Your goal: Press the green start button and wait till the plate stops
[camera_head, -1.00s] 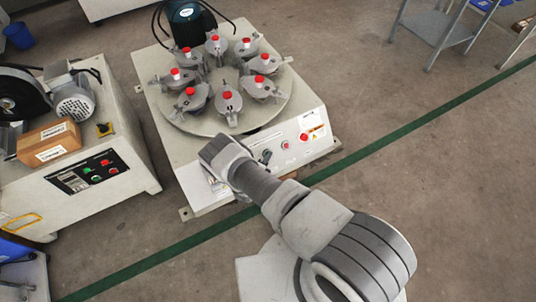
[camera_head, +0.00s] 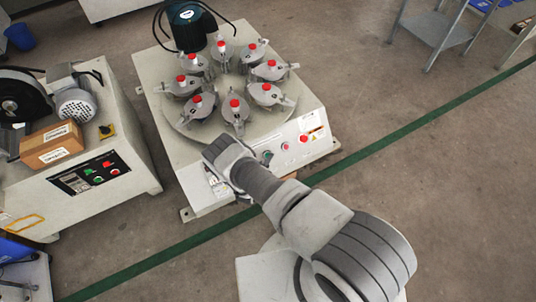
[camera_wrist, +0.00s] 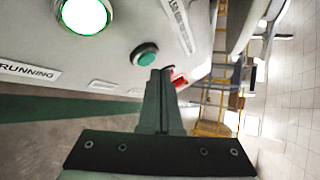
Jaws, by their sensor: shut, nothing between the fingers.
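The green start button (camera_wrist: 145,54) is on the white panel in the wrist view, beside a brightly lit green lamp (camera_wrist: 85,13) near the label RUNNING. It also shows in the head view (camera_head: 267,157) on the machine's front. The round plate (camera_head: 185,121) carries several grey clamp fixtures with red tops. My gripper (camera_wrist: 161,72) is shut and empty, its tips just below the green button in the picture; I cannot tell whether they touch it. In the head view my arm hides the gripper.
A red button (camera_head: 303,138) and a red round light (camera_head: 285,146) sit right of the green button. A second machine with a cardboard box (camera_head: 52,144) stands at left. A metal rack (camera_head: 440,30) stands at the back right. Floor at right is clear.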

